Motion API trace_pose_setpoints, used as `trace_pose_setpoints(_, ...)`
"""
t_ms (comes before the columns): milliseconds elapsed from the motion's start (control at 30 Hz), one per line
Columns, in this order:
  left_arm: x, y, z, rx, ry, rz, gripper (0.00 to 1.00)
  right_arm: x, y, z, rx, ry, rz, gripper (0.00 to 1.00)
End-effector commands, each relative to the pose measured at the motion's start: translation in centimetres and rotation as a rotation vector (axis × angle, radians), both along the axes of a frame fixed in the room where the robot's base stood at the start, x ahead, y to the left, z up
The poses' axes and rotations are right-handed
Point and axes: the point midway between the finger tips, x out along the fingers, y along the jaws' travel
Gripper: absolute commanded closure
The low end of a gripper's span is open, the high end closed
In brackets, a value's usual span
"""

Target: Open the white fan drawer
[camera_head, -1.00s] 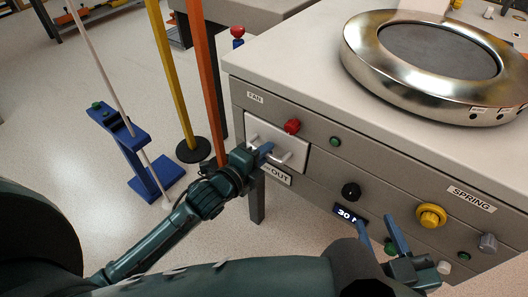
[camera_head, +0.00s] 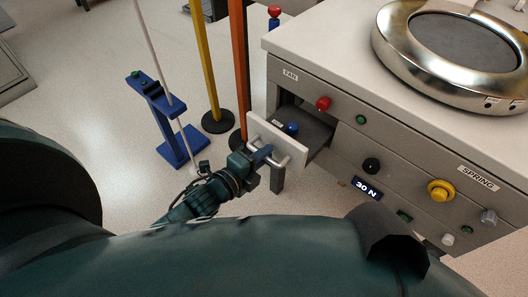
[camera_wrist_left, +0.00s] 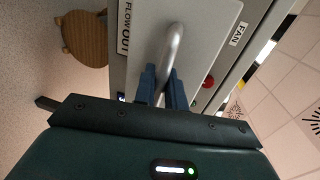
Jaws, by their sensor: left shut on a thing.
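The white fan drawer (camera_head: 277,143) is pulled part way out of the grey cabinet, under the FAN label (camera_head: 290,75). Its dark inside shows, with a small blue-topped thing (camera_head: 291,128) in it. My left gripper (camera_head: 264,155) is shut on the drawer's metal bar handle (camera_head: 285,161). In the left wrist view the blue fingers (camera_wrist_left: 163,88) stand on both sides of the handle (camera_wrist_left: 172,48), and the white drawer front (camera_wrist_left: 190,25) lies beyond. My right gripper is not visible in either view now.
The grey cabinet (camera_head: 343,120) carries a red knob (camera_head: 323,103), a yellow knob (camera_head: 440,190) and a 30 N display (camera_head: 367,189). A steel ring (camera_head: 450,50) lies on top. Orange (camera_head: 239,70) and yellow (camera_head: 206,60) posts and a blue stand (camera_head: 166,118) are left of the drawer.

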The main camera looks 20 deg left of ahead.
Motion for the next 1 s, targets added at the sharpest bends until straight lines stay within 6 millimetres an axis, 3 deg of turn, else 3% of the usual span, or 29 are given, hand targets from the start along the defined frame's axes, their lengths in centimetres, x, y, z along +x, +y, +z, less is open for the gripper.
trace_pose_setpoints(267, 0.0, 0.0, 0.0, 0.001, 0.000, 0.001, 0.69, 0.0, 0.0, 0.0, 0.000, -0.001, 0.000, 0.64)
trace_pose_setpoints(567, -0.3, 0.1, 0.1, 0.001, 0.002, 0.000, 0.69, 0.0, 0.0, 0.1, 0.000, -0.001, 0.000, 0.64)
trace_pose_setpoints(767, -3.1, 1.1, 0.7, 0.002, 0.006, 0.000, 0.69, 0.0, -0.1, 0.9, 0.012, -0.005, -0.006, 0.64)
trace_pose_setpoints(1000, -7.9, 2.8, 1.7, 0.001, 0.006, 0.000, 0.69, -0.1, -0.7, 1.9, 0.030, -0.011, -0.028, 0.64)
